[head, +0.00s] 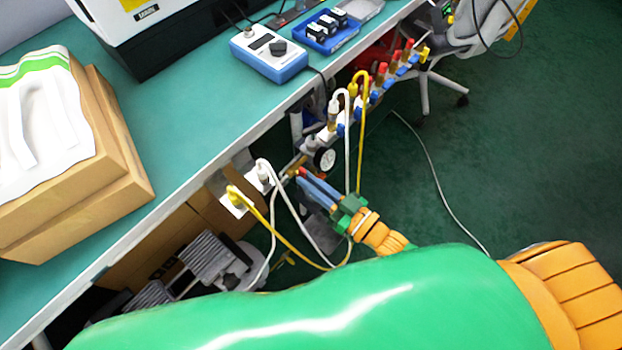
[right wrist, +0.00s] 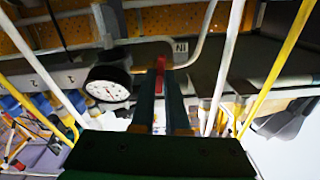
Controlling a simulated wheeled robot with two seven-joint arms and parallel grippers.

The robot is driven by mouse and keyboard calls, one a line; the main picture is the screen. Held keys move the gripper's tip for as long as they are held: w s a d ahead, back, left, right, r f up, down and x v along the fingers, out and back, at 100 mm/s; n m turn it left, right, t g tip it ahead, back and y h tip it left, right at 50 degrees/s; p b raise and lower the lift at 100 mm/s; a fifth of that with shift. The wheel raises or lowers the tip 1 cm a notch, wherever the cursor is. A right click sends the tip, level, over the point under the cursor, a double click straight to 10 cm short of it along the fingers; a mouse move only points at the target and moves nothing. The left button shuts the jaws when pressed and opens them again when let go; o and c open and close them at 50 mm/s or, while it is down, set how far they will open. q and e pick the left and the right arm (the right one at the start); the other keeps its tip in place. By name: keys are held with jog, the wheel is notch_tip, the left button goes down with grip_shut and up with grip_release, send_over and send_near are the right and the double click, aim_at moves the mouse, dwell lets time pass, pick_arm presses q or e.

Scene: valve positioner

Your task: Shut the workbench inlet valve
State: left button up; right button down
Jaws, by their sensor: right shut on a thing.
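The inlet valve's red handle (right wrist: 160,64) is between the fingertips of my right gripper (right wrist: 161,76) in the right wrist view. The gripper is shut on the handle, and its fingers hide part of it. A small label (right wrist: 181,47), reading "NI" in this picture, is beside the handle. In the head view my right gripper (head: 300,180) reaches in under the bench's front edge, and only a small bit of red shows at its tips. The handle's exact angle to the pipe is hard to tell. My left gripper is not in view.
A round pressure gauge (right wrist: 108,84) sits close beside the fingers. White hoses (head: 347,130) and yellow hoses (head: 362,130) loop around the gripper. Open floor (head: 500,150) lies to the right.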

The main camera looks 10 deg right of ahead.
jog(key=shift+n, duration=1)
jog(key=c, duration=0.9)
grip_release()
jog(key=v, duration=0.7)
